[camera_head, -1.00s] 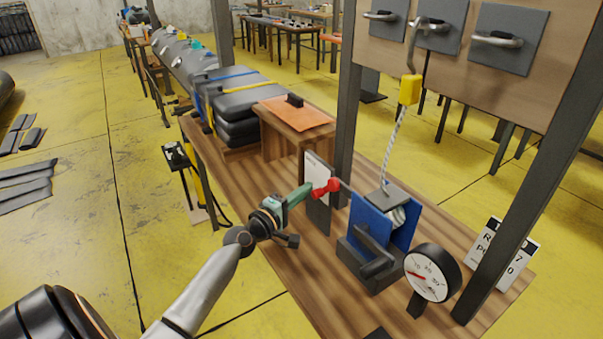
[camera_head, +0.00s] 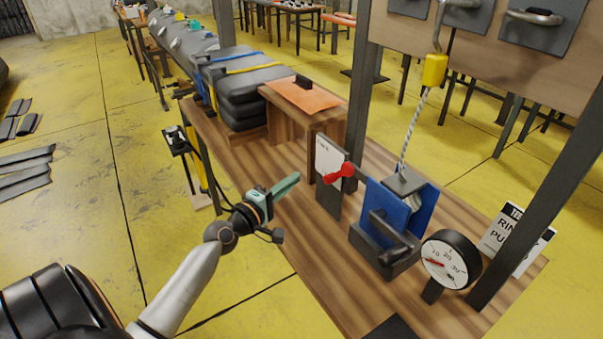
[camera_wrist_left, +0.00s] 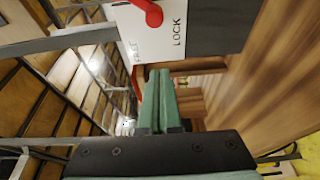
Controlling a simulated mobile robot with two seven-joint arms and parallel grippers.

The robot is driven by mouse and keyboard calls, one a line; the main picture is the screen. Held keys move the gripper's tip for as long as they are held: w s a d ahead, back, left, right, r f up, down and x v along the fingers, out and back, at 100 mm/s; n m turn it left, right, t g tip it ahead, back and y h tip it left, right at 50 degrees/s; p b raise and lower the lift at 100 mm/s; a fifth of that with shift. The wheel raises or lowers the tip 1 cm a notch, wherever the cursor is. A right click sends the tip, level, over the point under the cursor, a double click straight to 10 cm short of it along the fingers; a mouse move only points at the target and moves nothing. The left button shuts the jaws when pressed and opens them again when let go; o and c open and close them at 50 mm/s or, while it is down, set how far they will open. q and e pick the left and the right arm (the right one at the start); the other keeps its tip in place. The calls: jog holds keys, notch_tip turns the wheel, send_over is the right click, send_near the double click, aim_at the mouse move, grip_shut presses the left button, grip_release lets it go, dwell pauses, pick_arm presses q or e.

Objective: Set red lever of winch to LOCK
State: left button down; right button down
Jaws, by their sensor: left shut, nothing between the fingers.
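The winch (camera_head: 399,211) has blue side plates and a dark base and stands on the wooden bench. Its red lever (camera_head: 340,174) is in front of a pale label plate (camera_head: 328,158). In the left wrist view the red lever's round end (camera_wrist_left: 153,15) is at the top edge, over the plate marked LOCK (camera_wrist_left: 177,33) and a second, blurred word. I cannot tell exactly which mark it points to. My left gripper (camera_head: 295,179), with green fingers, is shut and empty, left of the lever and apart from it. My right gripper is not in view.
A dial gauge (camera_head: 450,260) stands right of the winch. A rope runs up to a yellow block (camera_head: 434,70) on a hook. A wooden stand (camera_head: 302,112) with an orange top is behind my gripper. Dark posts flank the winch. The bench front is mostly clear.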

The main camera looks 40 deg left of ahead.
pick_arm(q)
jog(key=shift+s+a+r, duration=0.1)
jog(key=shift+s, duration=1.7)
jog(key=s+d+f+m+g+h, duration=0.2)
jog(key=s+d+f+m+g, duration=0.3)
jog(key=d, duration=0.3)
jog(key=s+d+f+m+g+h, duration=0.2)
jog(key=s+d+f+m+g, duration=0.1)
jog(key=d+f+m, duration=0.4)
jog(key=s+d+f+m+g+y, duration=0.2)
jog(key=s+m+g, duration=0.15)
jog(key=s, duration=0.45)
jog(key=s+d+f+m+g+y, duration=0.1)
jog(key=s+m+g+y, duration=0.2)
jog(key=s, duration=0.4)
jog(key=w+d+f+m+t+h+p, duration=0.1)
jog(key=w+d+f+t+h+p, duration=0.1)
jog(key=f, duration=0.6)
jog(key=w+d+t+h, duration=0.1)
jog(key=w+d+t, duration=0.1)
jog(key=t, duration=0.1)
jog(key=shift+d+f+t, duration=0.25)
jog(key=shift+t, duration=0.1)
